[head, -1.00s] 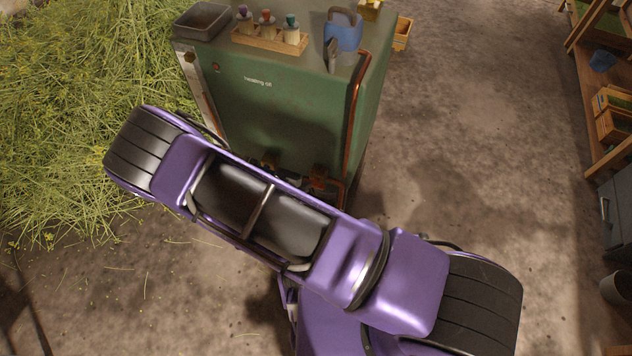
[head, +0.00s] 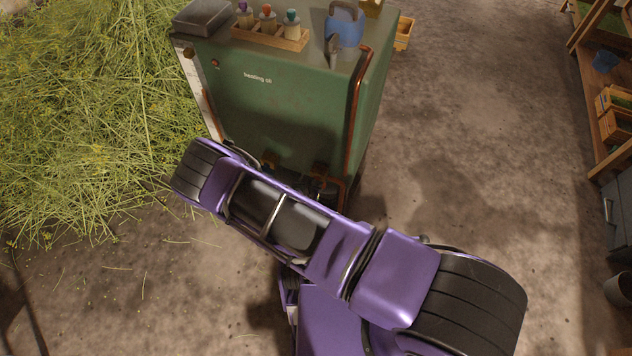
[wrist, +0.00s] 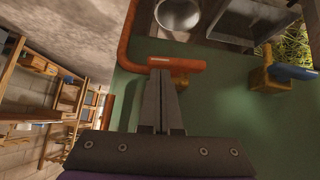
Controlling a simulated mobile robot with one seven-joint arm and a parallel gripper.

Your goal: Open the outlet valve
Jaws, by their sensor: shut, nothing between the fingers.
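A green tank marked "heating oil" (head: 285,100) stands ahead. Low on its front, the wrist view shows a brass valve with a blue lever (wrist: 290,72) at the right. A copper pipe (wrist: 128,50) runs down the tank to an orange-brown fitting (wrist: 180,63), whose exact form is partly hidden by my fingers. I cannot tell from any label which is the outlet valve. My gripper (wrist: 161,76) is shut and empty, its fingertips at or just in front of the orange-brown fitting; contact is unclear. In the head view my arm hides the gripper and most of the fittings.
A round metal bowl (wrist: 178,14) and a grey tray (wrist: 245,20) lie beyond the pipe in the wrist view. Bottles in a wooden rack (head: 268,34) and a blue can (head: 343,30) stand on the tank. Cut herbs (head: 90,120) cover the left floor; the right floor is open before shelves (head: 605,100).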

